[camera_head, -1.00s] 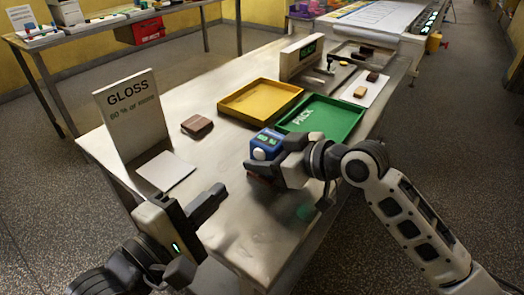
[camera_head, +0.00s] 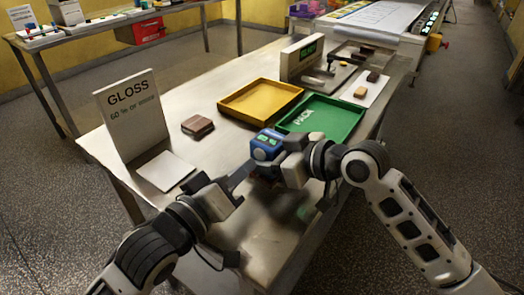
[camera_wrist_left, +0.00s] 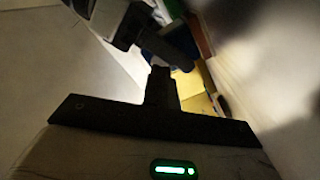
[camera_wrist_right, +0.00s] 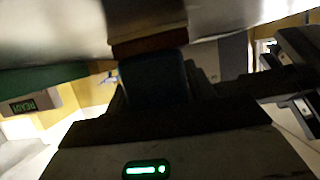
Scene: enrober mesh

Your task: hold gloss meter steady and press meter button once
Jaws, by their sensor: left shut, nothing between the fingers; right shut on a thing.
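The gloss meter (camera_head: 266,146) is a small blue box with a lit green display on top. My right gripper (camera_head: 276,163) is shut on it from the right, above the near part of the steel table. In the right wrist view the meter (camera_wrist_right: 155,82) is a dark blue block between the fingers, with a brown part at its table-side end. My left gripper (camera_head: 246,174) is shut and empty, its fingertips just left of the meter. I cannot tell whether they touch it. The left wrist view shows the shut fingers (camera_wrist_left: 160,84) with part of the blue meter beyond. The button cannot be made out.
A white GLOSS sign (camera_head: 131,116) stands at the left, with a white card (camera_head: 165,171) before it. A brown block (camera_head: 197,126), a yellow tray (camera_head: 260,99) and a green PACK tray (camera_head: 320,118) lie behind the grippers. A READY display (camera_head: 308,52) stands farther back.

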